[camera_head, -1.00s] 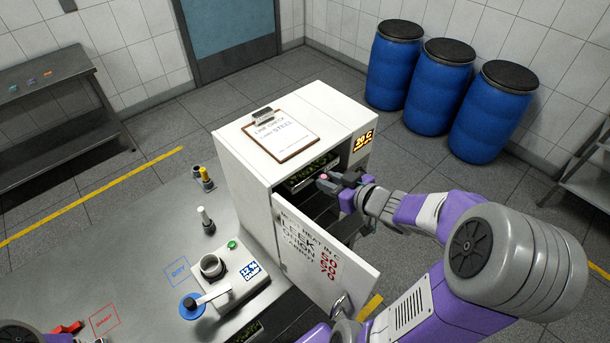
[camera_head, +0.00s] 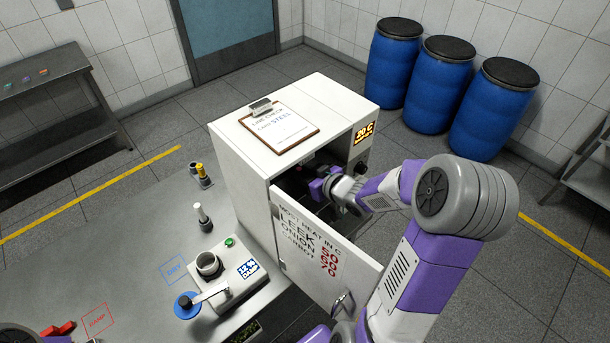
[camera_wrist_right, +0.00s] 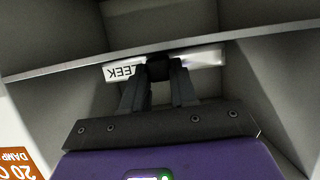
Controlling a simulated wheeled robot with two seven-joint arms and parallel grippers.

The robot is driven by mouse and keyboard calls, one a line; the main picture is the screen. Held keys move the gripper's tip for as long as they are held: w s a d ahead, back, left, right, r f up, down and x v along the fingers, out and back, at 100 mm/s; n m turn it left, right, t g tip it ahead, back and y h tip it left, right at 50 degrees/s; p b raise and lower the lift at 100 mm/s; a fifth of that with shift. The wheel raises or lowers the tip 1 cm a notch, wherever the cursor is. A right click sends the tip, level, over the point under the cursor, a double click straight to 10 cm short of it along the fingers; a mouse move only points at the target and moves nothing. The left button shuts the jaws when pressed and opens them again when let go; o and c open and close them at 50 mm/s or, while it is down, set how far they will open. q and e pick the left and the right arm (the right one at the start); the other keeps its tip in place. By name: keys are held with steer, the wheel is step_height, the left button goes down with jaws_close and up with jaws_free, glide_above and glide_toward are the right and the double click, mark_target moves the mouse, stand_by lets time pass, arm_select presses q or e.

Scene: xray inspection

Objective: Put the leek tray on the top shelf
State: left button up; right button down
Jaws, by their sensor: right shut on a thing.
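The white cabinet (camera_head: 235,165) stands on the bench with its door (camera_head: 325,255) swung open; the door lists leek, onion and carrot. My right gripper (camera_wrist_right: 160,75) is inside the cabinet, shut on the front grip of the leek tray (camera_wrist_right: 125,72). The tray's white label reads LEEK upside down in the right wrist view, right by a shelf edge (camera_wrist_right: 60,67). In the head view the right gripper (camera_head: 318,185) is partly in shadow, and the tray is mostly hidden. I cannot tell whether the tray rests on the shelf.
A clipboard (camera_head: 280,128) lies on the cabinet top. A device with a round cup (camera_head: 208,264) and a white-topped post (camera_head: 202,215) stand left of the cabinet. Blue barrels (camera_head: 435,85) stand at the back right. The open door is close to my right arm.

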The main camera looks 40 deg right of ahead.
steer(key=shift+r, duration=0.15)
steer(key=shift+f, duration=0.2)
steer(key=c, duration=0.9)
jaws_free()
steer(key=shift+r, duration=0.1)
